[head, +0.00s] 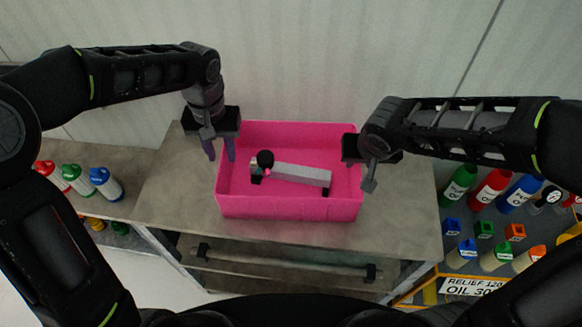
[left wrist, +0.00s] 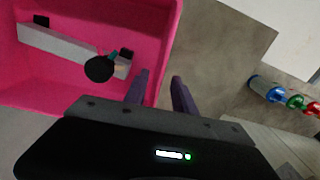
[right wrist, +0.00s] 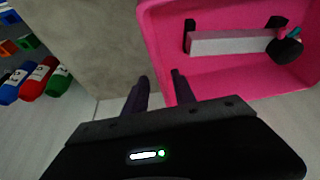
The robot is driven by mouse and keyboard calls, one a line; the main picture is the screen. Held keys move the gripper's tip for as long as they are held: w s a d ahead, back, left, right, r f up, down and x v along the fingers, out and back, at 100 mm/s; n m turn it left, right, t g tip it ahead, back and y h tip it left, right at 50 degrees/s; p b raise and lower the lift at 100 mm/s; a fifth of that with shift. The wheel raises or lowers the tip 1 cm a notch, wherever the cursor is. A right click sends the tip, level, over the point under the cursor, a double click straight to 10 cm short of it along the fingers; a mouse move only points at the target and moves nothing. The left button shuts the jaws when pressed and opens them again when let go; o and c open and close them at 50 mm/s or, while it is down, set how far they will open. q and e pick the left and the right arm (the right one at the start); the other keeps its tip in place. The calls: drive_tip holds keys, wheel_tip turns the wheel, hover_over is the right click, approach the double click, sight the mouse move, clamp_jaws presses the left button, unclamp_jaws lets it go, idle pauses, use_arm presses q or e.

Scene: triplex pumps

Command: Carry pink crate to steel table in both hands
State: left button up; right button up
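The pink crate (head: 290,207) stands upright on a grey worktop (head: 165,195) against the wall. In it lies a pale grey bar-shaped part (head: 300,175) with a black round knob at its left end. My left gripper (head: 220,154) is open at the crate's left wall, and in the left wrist view its fingers (left wrist: 160,77) appear on either side of that wall's rim. My right gripper (head: 368,180) is open at the right wall, and its fingers (right wrist: 159,76) likewise appear on either side of the rim. Whether the fingers touch the crate is unclear.
Red, green and blue bottles (head: 77,180) stand on a lower surface at the left. A rack at the right holds coloured bottles (head: 490,187) and small blocks. Worktop is bare on both sides of the crate.

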sight(226, 170)
use_arm(q)
drive_tip(key=shift+s+r, duration=0.1)
use_arm(e)
drive_tip(key=shift+s+r, duration=0.1)
drive_tip(key=shift+s, duration=0.05)
